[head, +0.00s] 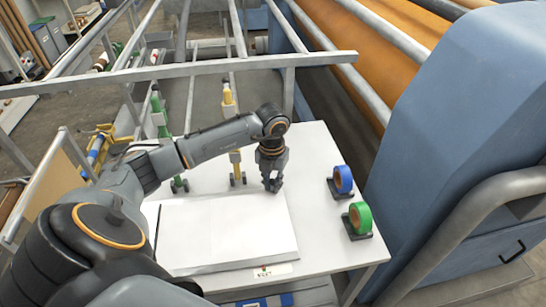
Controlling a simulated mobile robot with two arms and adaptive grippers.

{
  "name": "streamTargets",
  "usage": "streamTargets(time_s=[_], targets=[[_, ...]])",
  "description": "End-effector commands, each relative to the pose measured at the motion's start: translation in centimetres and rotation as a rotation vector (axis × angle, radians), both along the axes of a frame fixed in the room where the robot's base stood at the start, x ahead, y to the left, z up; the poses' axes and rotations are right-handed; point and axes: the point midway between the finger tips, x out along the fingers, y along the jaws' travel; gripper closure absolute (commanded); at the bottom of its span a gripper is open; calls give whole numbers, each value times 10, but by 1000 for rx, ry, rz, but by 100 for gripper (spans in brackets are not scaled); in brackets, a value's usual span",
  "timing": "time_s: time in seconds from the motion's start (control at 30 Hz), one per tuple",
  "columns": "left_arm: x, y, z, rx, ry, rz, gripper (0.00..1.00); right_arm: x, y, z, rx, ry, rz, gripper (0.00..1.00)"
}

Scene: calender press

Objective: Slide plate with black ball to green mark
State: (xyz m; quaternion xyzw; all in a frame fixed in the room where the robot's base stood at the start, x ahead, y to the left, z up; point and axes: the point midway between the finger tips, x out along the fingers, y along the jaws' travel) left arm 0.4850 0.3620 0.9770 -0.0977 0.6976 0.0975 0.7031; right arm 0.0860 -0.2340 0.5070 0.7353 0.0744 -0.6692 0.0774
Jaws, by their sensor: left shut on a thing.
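My left gripper (272,184) points down at the back right corner of a flat white board (225,235) on the white table (315,155). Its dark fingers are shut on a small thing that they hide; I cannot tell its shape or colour. I cannot make out a black ball or a plate bearing one. Green shows on a ring on a dark stand (360,218) at the table's right edge, and on an upright fitting (158,115) at the back left. I cannot tell which is the green mark. My right gripper is not in view.
A blue ring on a dark stand (342,180) stands behind the green ring. A yellow upright fitting (230,105) is at the table's back. Grey rails (180,68) cross behind. The blue press housing (450,110) bounds the right. A small label (272,271) lies at the front edge.

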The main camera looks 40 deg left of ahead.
Motion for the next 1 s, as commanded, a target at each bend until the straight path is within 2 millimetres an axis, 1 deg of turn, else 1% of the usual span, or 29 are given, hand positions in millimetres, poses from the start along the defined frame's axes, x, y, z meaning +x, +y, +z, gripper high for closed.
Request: streamTargets(time_s=[0.03, 0.07, 0.1, 0.17, 0.63, 0.77, 0.87, 0.97, 1.0], targets=[[-6, -4, -8, -4, 22, -6, 82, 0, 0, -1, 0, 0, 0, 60], [-6, -4, -8, -4, 22, -6, 76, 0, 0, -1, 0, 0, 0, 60], [-6, -4, -8, -4, 22, -6, 67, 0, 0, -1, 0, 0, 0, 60], [-6, -4, -8, -4, 22, -6, 56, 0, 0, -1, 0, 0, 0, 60], [-3, -1, -5, 0, 12, -3, 56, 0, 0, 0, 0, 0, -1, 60], [-3, -1, -2, 0, 9, -2, 56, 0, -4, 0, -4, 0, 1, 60], [-2, 0, 8, 1, 7, -2, 56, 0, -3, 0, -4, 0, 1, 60], [-1, -1, 25, 1, 4, -2, 56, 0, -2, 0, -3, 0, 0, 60], [-1, -1, 34, 1, 3, -3, 56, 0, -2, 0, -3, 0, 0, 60]])
